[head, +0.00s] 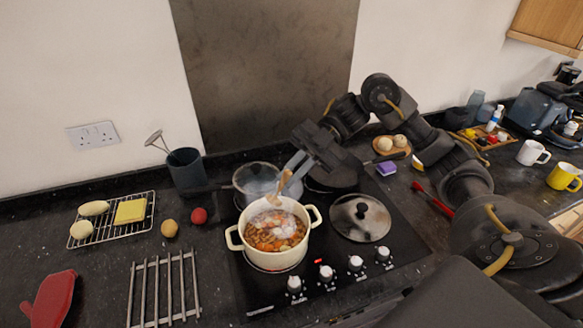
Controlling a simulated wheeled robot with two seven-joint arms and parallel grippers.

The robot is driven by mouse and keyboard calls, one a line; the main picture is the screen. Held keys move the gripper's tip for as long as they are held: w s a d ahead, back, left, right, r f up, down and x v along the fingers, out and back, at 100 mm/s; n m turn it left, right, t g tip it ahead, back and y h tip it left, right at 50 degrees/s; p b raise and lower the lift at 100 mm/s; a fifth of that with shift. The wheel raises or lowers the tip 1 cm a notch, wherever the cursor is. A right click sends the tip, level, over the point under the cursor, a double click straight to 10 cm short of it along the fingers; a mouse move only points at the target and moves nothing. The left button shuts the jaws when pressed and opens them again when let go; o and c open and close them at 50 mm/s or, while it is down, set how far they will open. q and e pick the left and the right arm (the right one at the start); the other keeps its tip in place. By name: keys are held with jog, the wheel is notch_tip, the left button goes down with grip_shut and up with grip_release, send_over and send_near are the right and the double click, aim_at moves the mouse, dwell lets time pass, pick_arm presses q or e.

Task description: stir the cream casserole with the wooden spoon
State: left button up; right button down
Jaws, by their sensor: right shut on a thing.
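The cream casserole (273,262) stands on the front left of the hob, with its lid off and a chunky orange-brown stew inside. Pale steam or foam shows over the stew. My right gripper (291,176) is above the back right of the casserole, shut on the wooden spoon (279,190). The spoon tilts down toward the casserole, its lower end at the far inner side. Whether its tip touches the stew is hard to tell through the pale haze. My left gripper is not in view.
A lid (360,217) lies on the hob right of the casserole. A glass pot (256,180) stands close behind. A dark utensil holder (186,170), wire rack (113,217), metal trivet (163,290) and red mitt (49,299) are on the left. A purple sponge (386,168) lies behind the lid.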

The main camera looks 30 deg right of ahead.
jog(key=s+a+f+b, duration=0.1)
jog(key=s+f, duration=0.4)
jog(key=w+d+f+b, duration=0.1)
jog(key=w+f+b, duration=0.4)
jog(key=f+b, duration=0.4)
jog(key=shift+w+b, duration=0.25)
jog(key=shift+b, duration=0.5)
jog(key=shift+s+r, duration=0.1)
jog(key=shift+s, duration=0.05)
